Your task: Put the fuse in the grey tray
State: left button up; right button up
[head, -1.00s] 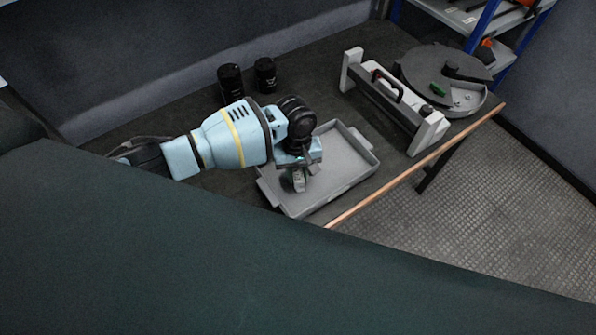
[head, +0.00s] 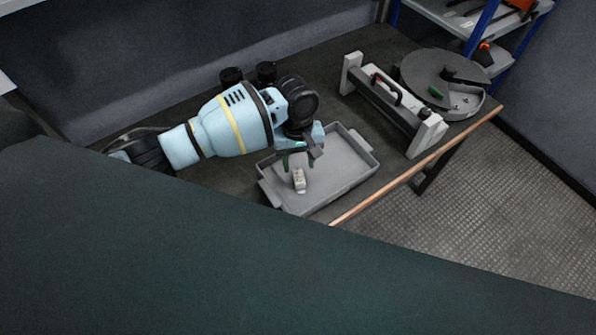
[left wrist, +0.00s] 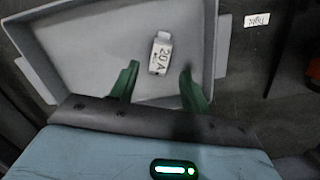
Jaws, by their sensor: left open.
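The fuse (head: 299,180) is a small pale block, marked "20 A" where it shows in the left wrist view (left wrist: 159,57). It lies inside the grey tray (head: 352,178), on its floor towards the left end. The tray's rim and floor also show in the left wrist view (left wrist: 75,50). My left gripper (head: 299,162) is over the left part of the tray. Its two green fingers (left wrist: 159,70) are spread, with the fuse beyond and between their tips and clear space on both sides. My right gripper is not in view.
Two black cylinders (head: 266,72) stand behind my arm. The table's wooden front edge (head: 400,180) is close.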

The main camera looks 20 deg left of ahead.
aim_at(298, 172)
pick_arm(q)
notch_tip(298, 172, up, 6)
jog(key=shift+w+a+r+p, duration=0.2)
jog(key=shift+w+p, duration=0.15)
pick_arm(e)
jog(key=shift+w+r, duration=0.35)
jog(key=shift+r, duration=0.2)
pick_arm(q)
jog(key=shift+s+f, duration=0.1)
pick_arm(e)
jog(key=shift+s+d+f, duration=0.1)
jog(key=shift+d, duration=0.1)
